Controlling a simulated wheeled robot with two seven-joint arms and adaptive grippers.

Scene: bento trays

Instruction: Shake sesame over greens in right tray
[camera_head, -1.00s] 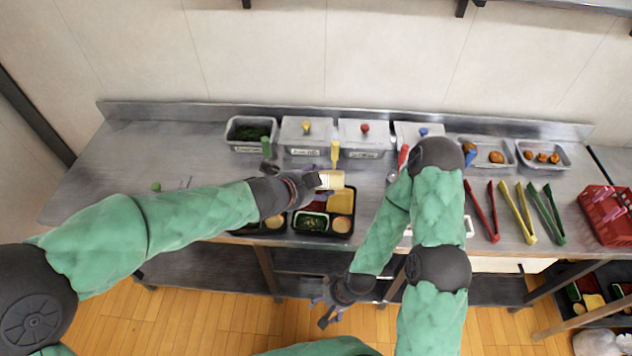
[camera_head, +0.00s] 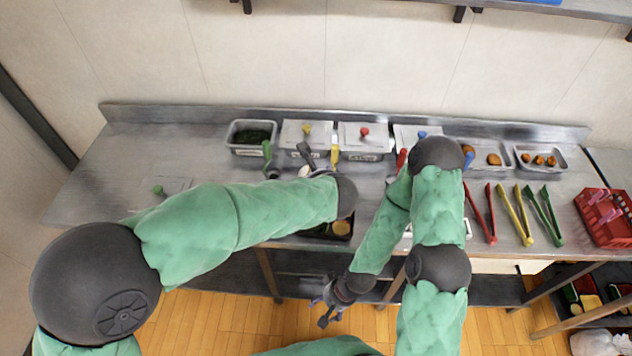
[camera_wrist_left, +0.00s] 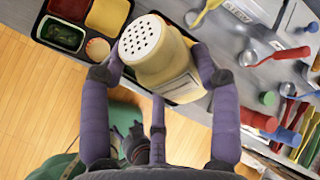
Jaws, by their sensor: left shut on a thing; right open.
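My left gripper (camera_wrist_left: 159,73) is shut on a cream shaker (camera_wrist_left: 152,42) with a perforated lid. In the left wrist view the holed lid faces the camera. One black tray (camera_wrist_left: 43,28) shows at upper left there, with greens (camera_wrist_left: 62,36), red and yellow compartments and a tan round cup. A dark rim behind the shaker looks like a second tray, mostly hidden. In the head view my left forearm covers most of the trays; part of the right tray (camera_head: 328,237) shows below it. My right gripper (camera_head: 326,312) is open and empty, low in front of the table edge.
Lidded bins (camera_head: 365,140) and an open bin of greens (camera_head: 250,137) line the back of the counter. Red tongs (camera_head: 482,215), yellow tongs (camera_head: 516,213), green tongs (camera_head: 547,215) and a red basket (camera_head: 604,216) stand right. The counter's left part is mostly clear.

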